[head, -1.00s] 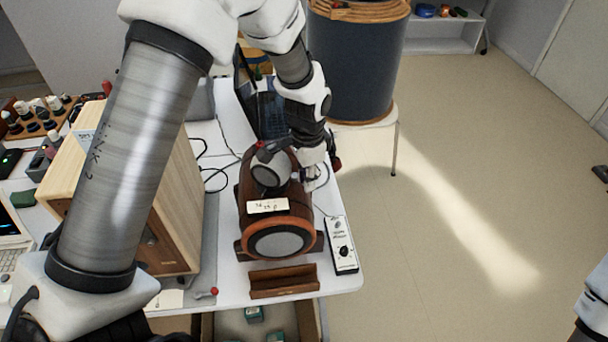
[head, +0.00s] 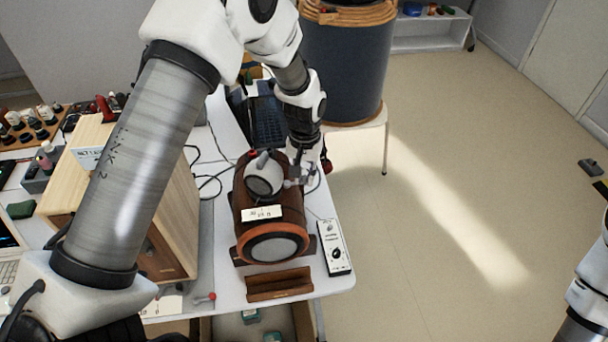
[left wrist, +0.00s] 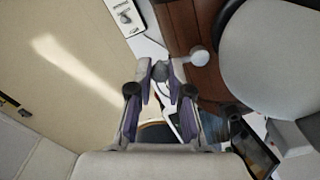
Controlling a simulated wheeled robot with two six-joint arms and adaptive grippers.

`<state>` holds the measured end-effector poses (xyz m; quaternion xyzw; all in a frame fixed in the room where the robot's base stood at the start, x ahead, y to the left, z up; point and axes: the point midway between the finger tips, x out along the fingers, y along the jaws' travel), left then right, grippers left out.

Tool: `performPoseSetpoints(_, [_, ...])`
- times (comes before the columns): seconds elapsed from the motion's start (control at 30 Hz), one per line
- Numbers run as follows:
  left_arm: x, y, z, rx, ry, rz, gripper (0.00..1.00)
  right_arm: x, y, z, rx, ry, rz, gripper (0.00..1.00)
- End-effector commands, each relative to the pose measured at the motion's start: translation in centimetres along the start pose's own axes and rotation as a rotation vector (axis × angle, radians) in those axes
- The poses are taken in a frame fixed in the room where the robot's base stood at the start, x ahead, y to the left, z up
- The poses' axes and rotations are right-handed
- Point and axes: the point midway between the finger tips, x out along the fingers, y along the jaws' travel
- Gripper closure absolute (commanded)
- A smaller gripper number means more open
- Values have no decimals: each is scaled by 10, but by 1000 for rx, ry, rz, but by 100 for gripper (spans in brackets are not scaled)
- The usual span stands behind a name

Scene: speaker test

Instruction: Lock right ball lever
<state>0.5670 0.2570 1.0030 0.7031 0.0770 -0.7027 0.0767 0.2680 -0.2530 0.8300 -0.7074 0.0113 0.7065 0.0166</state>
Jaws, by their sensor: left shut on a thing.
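The speaker is a brown wooden barrel (head: 242,222) with an orange-rimmed grey front (head: 272,250). It lies on the white table with a pale label on top. A grey ball (head: 262,180) is set in its top and shows large in the left wrist view (left wrist: 275,60). A metal lever (left wrist: 199,57) is on the barrel beside the ball, with a dark grey knob (left wrist: 160,71). My left gripper (head: 301,181) is at the ball's right side, its purple-padded fingers shut on the lever knob. The lever's exact angle is unclear. My right gripper is out of view.
A small white control box (head: 334,248) stands right of the speaker. An empty brown wooden stand (head: 279,287) lies in front. A light wooden cabinet (head: 182,215) is to the left. A large dark drum (head: 343,70) stands behind. The floor to the right is mostly open.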

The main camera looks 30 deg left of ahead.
Motion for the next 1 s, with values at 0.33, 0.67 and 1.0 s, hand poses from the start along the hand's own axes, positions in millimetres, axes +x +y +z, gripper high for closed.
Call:
performPoseSetpoints(0.33, [1, -2, -4, -119, -3, 0, 100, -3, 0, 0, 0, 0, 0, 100])
performPoseSetpoints(0.67, [1, -2, -5, -132, -2, 0, 100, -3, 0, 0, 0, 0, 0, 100])
performPoseSetpoints(1.0, [1, -2, -5, -131, 0, 0, 56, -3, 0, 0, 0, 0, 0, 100])
